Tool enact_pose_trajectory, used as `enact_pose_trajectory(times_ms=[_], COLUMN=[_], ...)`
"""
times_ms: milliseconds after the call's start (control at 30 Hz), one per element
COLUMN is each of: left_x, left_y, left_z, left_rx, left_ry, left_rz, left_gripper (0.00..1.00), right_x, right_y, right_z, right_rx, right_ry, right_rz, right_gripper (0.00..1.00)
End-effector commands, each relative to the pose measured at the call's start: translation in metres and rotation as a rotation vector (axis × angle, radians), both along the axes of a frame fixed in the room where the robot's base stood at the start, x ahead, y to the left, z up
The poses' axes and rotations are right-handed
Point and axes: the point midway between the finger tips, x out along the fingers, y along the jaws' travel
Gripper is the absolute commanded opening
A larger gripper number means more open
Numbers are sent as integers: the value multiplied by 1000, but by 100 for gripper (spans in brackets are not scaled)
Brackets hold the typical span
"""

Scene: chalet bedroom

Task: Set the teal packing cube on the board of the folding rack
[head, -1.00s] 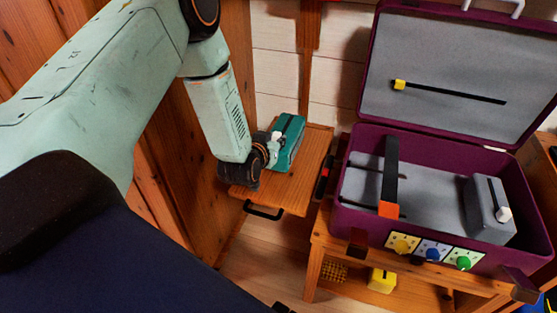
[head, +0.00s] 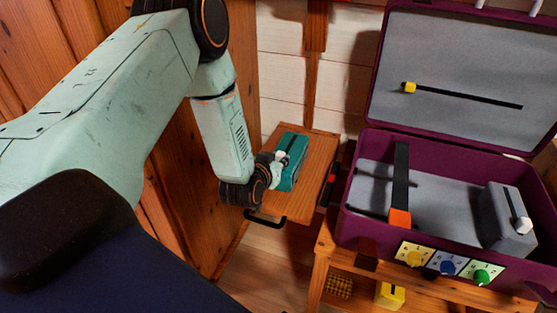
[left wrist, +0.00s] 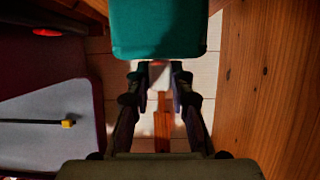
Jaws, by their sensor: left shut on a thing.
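The teal packing cube (head: 291,160), a soft box with a dark strip and a pale grip on its near side, is over the wooden board (head: 315,178) with a black front handle. My left gripper (head: 277,171) is shut on the cube's near side. In the left wrist view the cube (left wrist: 160,28) shows beyond the fingertips (left wrist: 158,78). I cannot tell whether the cube's underside touches the board, as the cube and gripper hide that area. My right gripper is not in view.
An open purple suitcase (head: 352,228) stands right of the board on a wooden stand (head: 318,270), holding a grey cube (head: 505,222). A wooden wall (head: 180,150) is close on the left. A yellow block (head: 390,295) lies below the suitcase. The board's right part is bare.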

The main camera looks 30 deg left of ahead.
Motion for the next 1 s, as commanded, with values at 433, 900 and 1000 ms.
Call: enact_pose_trajectory(times_ms=[433,900,1000], left_x=[1,-39,-58], left_y=[0,-9,-14], left_z=[-1,20,29], left_rx=[0,-2,-2], left_ry=[-1,2,3], left_rz=[0,1,2], left_gripper=[44,44,44], right_x=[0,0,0], right_y=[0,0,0], right_z=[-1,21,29], right_rx=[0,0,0], right_ry=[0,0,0], right_rz=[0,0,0], right_gripper=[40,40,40])
